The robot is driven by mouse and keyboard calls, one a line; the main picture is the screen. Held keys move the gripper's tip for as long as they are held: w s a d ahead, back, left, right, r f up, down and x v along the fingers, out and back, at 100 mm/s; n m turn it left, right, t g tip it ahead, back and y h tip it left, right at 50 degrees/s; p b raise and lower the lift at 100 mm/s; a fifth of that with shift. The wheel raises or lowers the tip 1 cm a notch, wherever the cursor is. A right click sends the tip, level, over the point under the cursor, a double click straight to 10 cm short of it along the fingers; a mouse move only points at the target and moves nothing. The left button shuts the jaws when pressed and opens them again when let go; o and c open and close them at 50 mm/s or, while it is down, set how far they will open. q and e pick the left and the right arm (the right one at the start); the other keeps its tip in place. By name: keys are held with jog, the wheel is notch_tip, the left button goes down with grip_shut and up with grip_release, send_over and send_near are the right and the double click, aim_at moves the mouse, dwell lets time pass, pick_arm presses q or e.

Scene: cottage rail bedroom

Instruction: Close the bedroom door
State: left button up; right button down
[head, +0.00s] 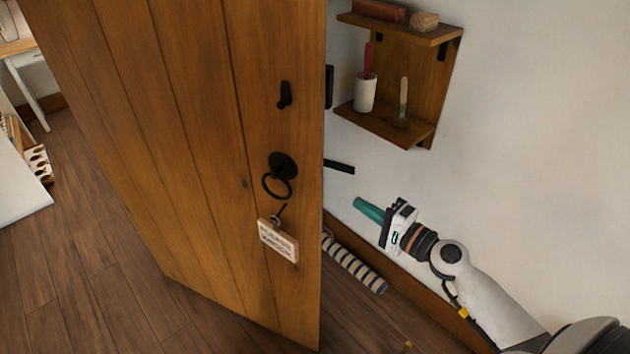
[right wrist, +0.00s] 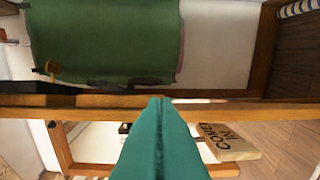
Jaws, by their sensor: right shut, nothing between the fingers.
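The wooden plank door (head: 190,130) stands open in the head view, its free edge toward the right. A black ring handle (head: 277,180) and a small hanging sign (head: 278,240) are on its visible face; a black latch bar sticks out past the edge. My right gripper (head: 362,206), with teal fingers, is shut and empty, to the right of the door edge and apart from it in the picture. In the right wrist view the shut fingers (right wrist: 158,110) overlap a long wooden strip, apparently the door edge; contact cannot be told. My left gripper is not in view.
A wall shelf (head: 415,130) with a white cup and small items hangs right of the door. A striped roll (head: 352,262) lies at the wall's foot. Wooden floor (head: 70,250) is clear left of the door. A green cloth-like panel (right wrist: 105,40) shows in the right wrist view.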

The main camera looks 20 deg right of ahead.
jog(key=p+x, duration=0.3)
jog(key=x, duration=0.7)
jog(key=shift+r, duration=0.2)
jog(key=shift+s, duration=0.15)
